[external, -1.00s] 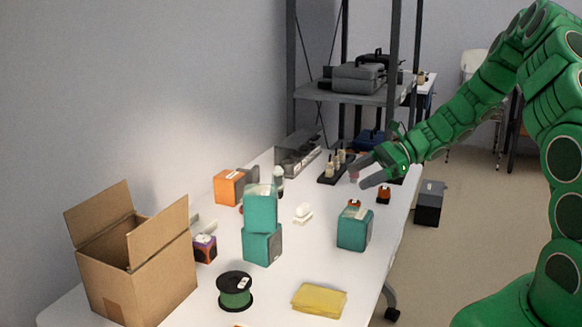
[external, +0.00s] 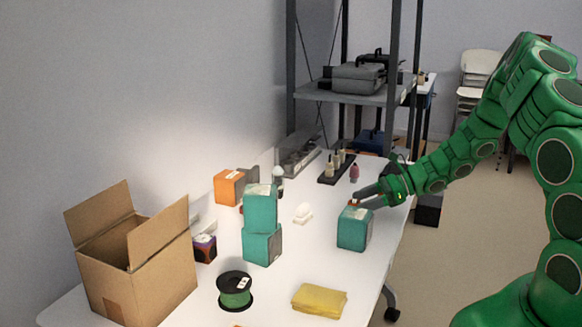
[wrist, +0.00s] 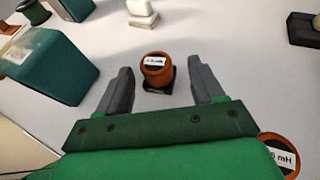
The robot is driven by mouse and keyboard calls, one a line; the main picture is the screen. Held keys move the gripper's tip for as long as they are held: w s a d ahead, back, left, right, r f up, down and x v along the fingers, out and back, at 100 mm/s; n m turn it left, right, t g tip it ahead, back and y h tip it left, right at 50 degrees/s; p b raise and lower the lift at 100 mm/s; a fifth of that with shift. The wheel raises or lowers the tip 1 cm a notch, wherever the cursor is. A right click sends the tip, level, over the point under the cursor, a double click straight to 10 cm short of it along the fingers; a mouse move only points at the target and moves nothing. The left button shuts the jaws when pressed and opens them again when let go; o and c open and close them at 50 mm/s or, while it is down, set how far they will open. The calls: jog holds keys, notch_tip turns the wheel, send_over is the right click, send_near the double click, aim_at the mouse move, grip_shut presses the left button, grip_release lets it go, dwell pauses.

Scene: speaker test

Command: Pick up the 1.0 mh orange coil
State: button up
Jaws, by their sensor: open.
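An orange coil (wrist: 156,68) with a white label and a dark base stands on the table between and just ahead of my fingers in the wrist view. Its label is too blurred to read surely. In the external view a sliver of this coil (external: 352,203) shows behind the near teal box. A second orange coil (wrist: 281,153) shows at the lower right of the wrist view, partly cut off; its label ends in "0 mH". My gripper (external: 362,198) is open and empty, low over the table; it also shows in the wrist view (wrist: 159,82).
The teal box (external: 354,230) stands close on the near side of my gripper. A cardboard box (external: 150,270) is at the near left.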

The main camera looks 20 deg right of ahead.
aim_at(353, 201)
jog(key=x, duration=0.3)
jog(key=shift+s+a, duration=0.1)
jog(key=shift+a, duration=0.3)
jog(key=shift+w+a+f, duration=0.2)
jog(key=shift+w+a, duration=0.05)
jog(key=shift+a, duration=0.35)
jog(key=shift+c, duration=0.3)
jog(key=c, duration=1)
